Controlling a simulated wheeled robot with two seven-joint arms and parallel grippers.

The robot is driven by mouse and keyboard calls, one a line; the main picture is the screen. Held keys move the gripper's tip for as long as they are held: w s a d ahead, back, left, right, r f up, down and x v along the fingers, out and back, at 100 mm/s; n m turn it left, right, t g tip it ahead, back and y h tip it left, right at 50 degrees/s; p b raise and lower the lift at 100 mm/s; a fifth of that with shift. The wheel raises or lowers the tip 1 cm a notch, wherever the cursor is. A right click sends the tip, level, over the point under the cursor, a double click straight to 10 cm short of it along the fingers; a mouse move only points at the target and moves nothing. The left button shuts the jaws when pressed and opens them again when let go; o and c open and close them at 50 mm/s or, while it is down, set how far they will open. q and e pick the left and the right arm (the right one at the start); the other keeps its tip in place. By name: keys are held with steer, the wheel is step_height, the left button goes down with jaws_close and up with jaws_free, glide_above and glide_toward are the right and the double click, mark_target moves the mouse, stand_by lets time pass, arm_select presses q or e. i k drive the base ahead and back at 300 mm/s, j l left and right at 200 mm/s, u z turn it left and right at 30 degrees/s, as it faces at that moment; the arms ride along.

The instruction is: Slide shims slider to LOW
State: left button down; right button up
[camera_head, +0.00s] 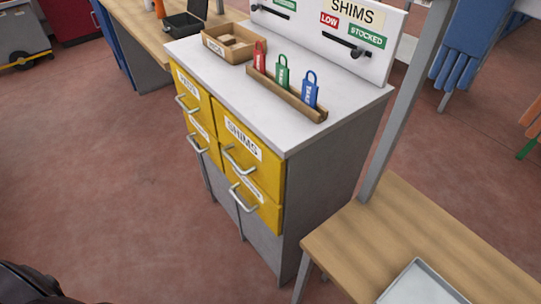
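A white upright board (384,22) stands at the back of the cabinet's grey-white top. Its SHIMS label (352,12) sits above a red LOW tag (329,20) on the left and a green STOCKED tag (367,36) on the right. Below the tags runs a dark slanting slot with the shims slider's black knob (357,52) at its right part, under STOCKED. A second slider (262,6) with a green tag is at the board's left, partly cut off by the top edge. Neither gripper is in view.
A wooden rack (287,94) with red, green and blue tags stands before the board. A cardboard box (234,42) is left of it. Yellow drawers (251,150) with handles project at the front. A grey post (407,100) and wooden bench (430,235) stand at right. Floor at left is clear.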

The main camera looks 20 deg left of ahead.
mark_target(355, 53)
steer(key=k+j+z, duration=0.1)
steer(key=k+z, duration=0.4)
steer(key=z, duration=0.2)
steer(key=k+z, duration=0.35)
steer(key=i+l, duration=0.05)
steer(key=i, duration=0.05)
